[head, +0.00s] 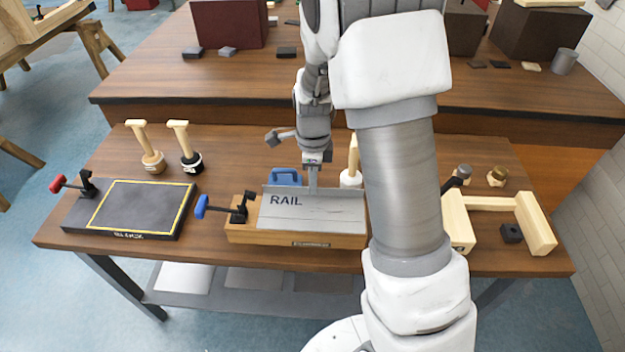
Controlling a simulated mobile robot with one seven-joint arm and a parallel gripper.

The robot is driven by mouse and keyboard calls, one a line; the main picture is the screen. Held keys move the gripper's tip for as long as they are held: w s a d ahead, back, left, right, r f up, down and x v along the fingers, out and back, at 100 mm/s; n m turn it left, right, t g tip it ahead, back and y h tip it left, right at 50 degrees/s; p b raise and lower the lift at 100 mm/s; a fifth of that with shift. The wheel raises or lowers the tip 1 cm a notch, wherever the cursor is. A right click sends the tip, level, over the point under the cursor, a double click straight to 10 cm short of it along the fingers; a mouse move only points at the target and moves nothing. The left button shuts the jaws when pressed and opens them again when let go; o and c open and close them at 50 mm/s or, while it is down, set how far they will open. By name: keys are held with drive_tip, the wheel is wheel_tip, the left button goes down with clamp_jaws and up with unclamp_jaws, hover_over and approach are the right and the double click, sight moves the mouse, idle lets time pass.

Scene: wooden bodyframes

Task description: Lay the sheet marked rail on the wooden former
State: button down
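The grey sheet marked RAIL (325,220) lies over the top of the wooden former (240,235), with a raised lip along its back edge. Whether it rests fully on the former or hangs just above it, I cannot tell. My gripper (313,188) points down at the middle of that lip. One finger shows in front of the lip; the other is hidden, so its grip on the sheet is unclear. A blue-handled clamp (225,209) stands at the former's left end.
A black board with a yellow outline (140,208) and a red-handled clamp (72,184) lie at left. Two wooden-handled tools (148,150) (185,150) stand behind it. A blue-handled object (286,177) sits behind the sheet. A wooden frame (535,222) is at right.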

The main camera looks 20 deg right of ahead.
sight(313, 198)
wheel_tip(313, 198, down, 4)
drive_tip(key=b, duration=0.2)
drive_tip(key=shift+r+b, duration=0.2)
drive_tip(key=shift+b, duration=0.15)
drive_tip(key=shift+f+b, duration=0.6)
drive_tip(key=shift+f, duration=0.4)
drive_tip(key=shift+f, duration=0.2)
idle(0.6)
drive_tip(key=shift+c, duration=2.2)
unclamp_jaws()
drive_tip(key=shift+r+p, duration=0.1)
drive_tip(key=shift+p, duration=0.2)
drive_tip(key=shift+r+p, duration=2.85)
drive_tip(key=shift+r, duration=0.55)
